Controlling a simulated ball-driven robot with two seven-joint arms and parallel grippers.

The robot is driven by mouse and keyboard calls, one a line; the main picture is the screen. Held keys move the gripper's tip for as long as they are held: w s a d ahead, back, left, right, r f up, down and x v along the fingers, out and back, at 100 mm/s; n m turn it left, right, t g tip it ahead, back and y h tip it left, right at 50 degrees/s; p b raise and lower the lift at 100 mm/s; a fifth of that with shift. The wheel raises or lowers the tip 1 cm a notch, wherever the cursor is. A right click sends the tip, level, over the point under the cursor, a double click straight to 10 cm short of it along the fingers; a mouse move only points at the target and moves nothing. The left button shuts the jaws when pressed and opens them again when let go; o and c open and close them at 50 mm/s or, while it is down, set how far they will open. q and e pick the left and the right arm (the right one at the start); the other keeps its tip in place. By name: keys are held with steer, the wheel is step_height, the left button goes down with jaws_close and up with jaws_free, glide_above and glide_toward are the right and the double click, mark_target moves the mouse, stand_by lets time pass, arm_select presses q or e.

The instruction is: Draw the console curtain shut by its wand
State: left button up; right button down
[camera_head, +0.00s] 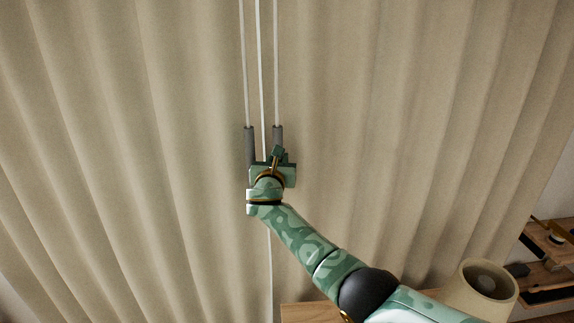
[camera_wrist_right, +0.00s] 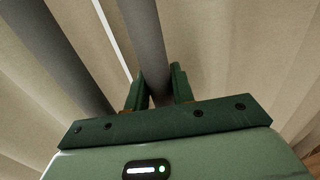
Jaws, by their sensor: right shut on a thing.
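Two beige curtain panels, left (camera_head: 150,130) and right (camera_head: 400,120), hang almost edge to edge, with a thin bright strip (camera_head: 260,70) between them. Two thin wands with grey grips hang in front, the left grip (camera_head: 249,143) and the right grip (camera_head: 278,136) close to either side of the strip. My right gripper (camera_head: 274,156) is at the right grip. In the wrist view, my right gripper's green fingers (camera_wrist_right: 158,90) are shut around the right grip (camera_wrist_right: 143,40), and the left grip (camera_wrist_right: 60,55) passes outside them. My left gripper is not in view.
A wooden console top (camera_head: 308,313) shows at the bottom, partly behind my right arm. A beige lampshade (camera_head: 482,290) stands at the lower right, close to that arm. Wooden shelves (camera_head: 548,262) with small dark objects are at the far right.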

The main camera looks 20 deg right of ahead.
steer(key=shift+w+a, duration=0.15)
steer(key=shift+a, duration=0.55)
steer(key=c, duration=1.6)
jaws_free()
steer(key=shift+o, duration=0.5)
steer(key=shift+a, duration=0.2)
steer(key=shift+d, duration=0.1)
steer(key=v, duration=1.6)
